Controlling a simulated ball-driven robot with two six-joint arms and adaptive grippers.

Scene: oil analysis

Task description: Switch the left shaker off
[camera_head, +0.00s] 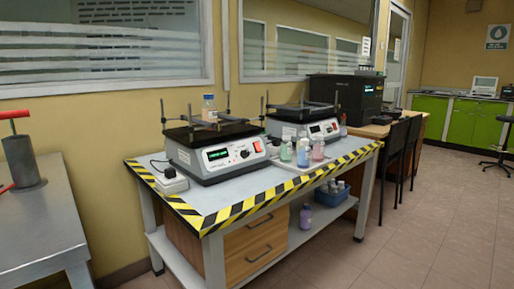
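The left shaker (205,167) stands on the left part of the bench with yellow-black striped edges. It has a light body and a dark platform (213,132) with upright posts. Its front display (217,154) is lit green. A round knob (244,154) and a red switch (258,146) are to the right of the display; the switch position is too small to tell. A bottle (209,109) stands on the platform. The right shaker (300,134) stands further back, also with a lit display (315,129). Neither of my grippers is in view.
Several small bottles (303,153) stand on a tray in front of the right shaker. A dark plug or adapter (169,173) lies left of the left shaker. A metal table (40,225) is at the far left. Chairs (397,145) stand right of the bench. The floor in front is clear.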

